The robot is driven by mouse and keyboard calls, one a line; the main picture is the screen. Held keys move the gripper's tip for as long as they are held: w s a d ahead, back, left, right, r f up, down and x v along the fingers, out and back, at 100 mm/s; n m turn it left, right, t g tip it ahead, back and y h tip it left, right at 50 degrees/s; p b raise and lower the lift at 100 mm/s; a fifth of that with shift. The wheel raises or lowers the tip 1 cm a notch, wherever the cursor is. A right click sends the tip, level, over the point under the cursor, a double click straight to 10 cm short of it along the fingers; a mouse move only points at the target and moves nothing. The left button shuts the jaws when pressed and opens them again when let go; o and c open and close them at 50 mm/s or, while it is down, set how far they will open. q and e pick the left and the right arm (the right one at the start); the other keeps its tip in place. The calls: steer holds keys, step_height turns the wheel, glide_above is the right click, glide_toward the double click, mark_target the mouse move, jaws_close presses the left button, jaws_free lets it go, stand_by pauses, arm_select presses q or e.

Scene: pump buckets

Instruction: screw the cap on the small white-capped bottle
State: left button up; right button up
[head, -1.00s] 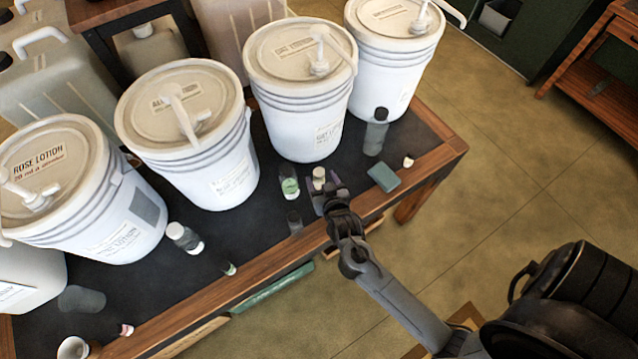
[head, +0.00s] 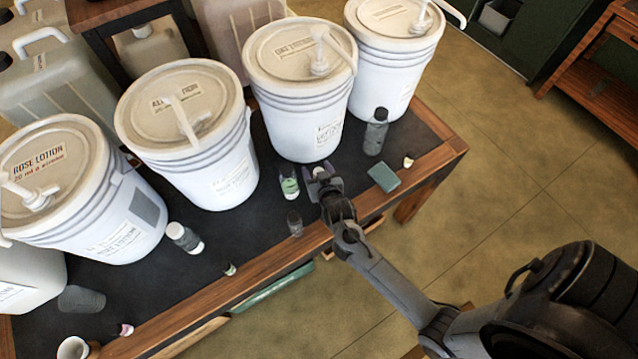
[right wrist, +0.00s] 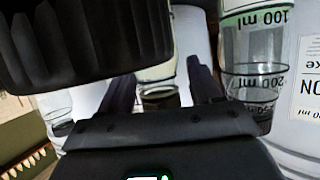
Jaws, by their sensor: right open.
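My right gripper (head: 324,184) is open at the front of the dark table, close to the third bucket. A small cream-white top (head: 318,171) shows between its fingers, which hide most of what is below. In the right wrist view the two fingers (right wrist: 161,90) stand apart, with a small pale, clear vessel (right wrist: 158,75) between them; I cannot tell whether they touch it. A small loose pale cap (head: 408,161) sits near the right edge. My left gripper is not in view.
A measuring glass (head: 289,187) with green contents stands just left of the gripper. A dark bottle (head: 376,132) and a teal block (head: 383,177) are to its right. White pump buckets (head: 298,110) line the back. A small dark glass (head: 295,223) is near the front edge.

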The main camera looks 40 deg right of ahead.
jaws_close()
steer(key=shift+r, duration=0.1)
stand_by(0.4)
steer(key=shift+r, duration=0.55)
steer(key=r, duration=0.3)
steer(key=shift+s+d+r, duration=0.15)
steer(key=shift+s+d, duration=0.1)
steer(key=shift+d, duration=0.15)
steer(key=s+d+r, duration=0.6)
steer(key=d, duration=0.3)
steer(key=shift+r, duration=0.2)
